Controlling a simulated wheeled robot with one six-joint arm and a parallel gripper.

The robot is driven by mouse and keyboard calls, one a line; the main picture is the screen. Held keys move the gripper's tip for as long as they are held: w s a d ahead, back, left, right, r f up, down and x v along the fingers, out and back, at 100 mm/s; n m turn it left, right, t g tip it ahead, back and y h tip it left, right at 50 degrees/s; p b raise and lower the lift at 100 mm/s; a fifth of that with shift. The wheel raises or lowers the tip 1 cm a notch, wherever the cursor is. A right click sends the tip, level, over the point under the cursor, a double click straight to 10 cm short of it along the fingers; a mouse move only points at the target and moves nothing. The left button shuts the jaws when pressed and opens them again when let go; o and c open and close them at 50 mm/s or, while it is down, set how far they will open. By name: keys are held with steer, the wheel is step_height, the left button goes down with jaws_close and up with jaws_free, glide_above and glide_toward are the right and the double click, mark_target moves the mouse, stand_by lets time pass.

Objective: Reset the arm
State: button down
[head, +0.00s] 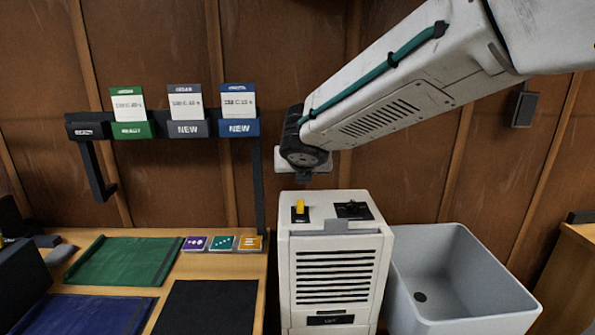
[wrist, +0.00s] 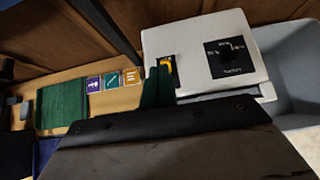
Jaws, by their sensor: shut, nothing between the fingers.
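My arm reaches in from the upper right of the head view, and its dark wrist joint hangs above a white louvred machine (head: 335,268). My gripper (wrist: 158,84) shows in the wrist view as green fingers closed together, with nothing held. In the head view the fingers are hidden behind the wrist. The machine's top carries a yellow switch (head: 300,207) and a black dial (head: 352,210). In the wrist view the fingertips overlap the area by the yellow switch (wrist: 168,67), left of the dial (wrist: 231,57). I cannot tell whether they touch the machine.
A grey basin (head: 455,275) stands right of the machine. At left, a wooden bench holds a green cloth (head: 125,262), a blue cloth (head: 85,313), a black mat (head: 207,307) and three coloured tiles (head: 222,243). A dark rail (head: 160,122) with three cards stands above the bench.

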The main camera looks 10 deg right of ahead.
steer(key=s+d+f+m+g+h, duration=0.1)
steer(key=s+d+f+m+g, duration=0.2)
steer(key=s+m, duration=0.6)
steer(key=s+d+f+m+g+h, duration=0.1)
steer(key=s+d+m+g, duration=0.2)
steer(key=s+d+m, duration=0.6)
steer(key=s+a+m+g+y, duration=0.2)
steer(key=s+m+y, duration=0.2)
steer(key=s+m, duration=1.1)
steer(key=shift+s+m+g, duration=0.3)
steer(key=shift+s+g, duration=0.1)
steer(key=shift+s, duration=0.8)
